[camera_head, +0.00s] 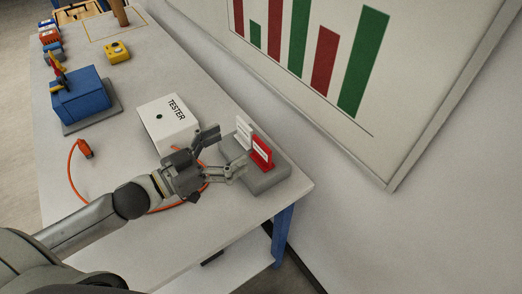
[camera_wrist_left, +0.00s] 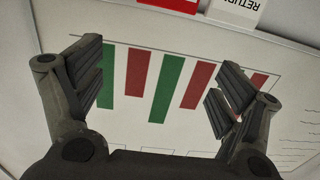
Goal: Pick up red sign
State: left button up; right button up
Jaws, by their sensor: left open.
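The red sign (camera_head: 262,152) stands upright on a grey block (camera_head: 268,180) near the right end of the table, beside a white sign (camera_head: 243,132). In the left wrist view the red sign (camera_wrist_left: 170,4) shows only partly at the top edge, next to part of the white sign (camera_wrist_left: 236,10). My left gripper (camera_head: 224,153) is open and empty, just left of the signs and apart from the red one. Its two fingers (camera_wrist_left: 158,80) are spread wide in the left wrist view. My right gripper is not in view.
A white TESTER box (camera_head: 166,122) stands close behind my left gripper, with an orange cable (camera_head: 71,178) around it. A blue box (camera_head: 82,98) and a yellow device (camera_head: 117,52) are farther back. A wall with a bar chart board (camera_head: 300,50) borders the table's right side.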

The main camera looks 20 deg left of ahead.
pick_arm(q)
send_near(260, 151)
jog(key=shift+w+d+r, duration=0.2)
jog(key=shift+w+d, duration=0.05)
jog(key=shift+w, duration=0.1)
jog(key=shift+w+d+f, duration=0.25)
jog(key=shift+w+d, duration=0.3)
jog(key=shift+w, duration=0.15)
jog(key=p+x, duration=0.1)
jog(key=x, duration=0.3)
jog(key=shift+w+d, duration=0.1)
jog(key=shift+w, duration=0.05)
jog(key=shift+w+d, duration=0.45)
jog(key=shift+w, duration=0.1)
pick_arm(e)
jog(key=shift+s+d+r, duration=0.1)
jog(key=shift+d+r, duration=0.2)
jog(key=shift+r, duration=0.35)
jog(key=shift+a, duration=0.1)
pick_arm(q)
jog(key=shift+c, duration=0.6)
jog(key=c, duration=0.9)
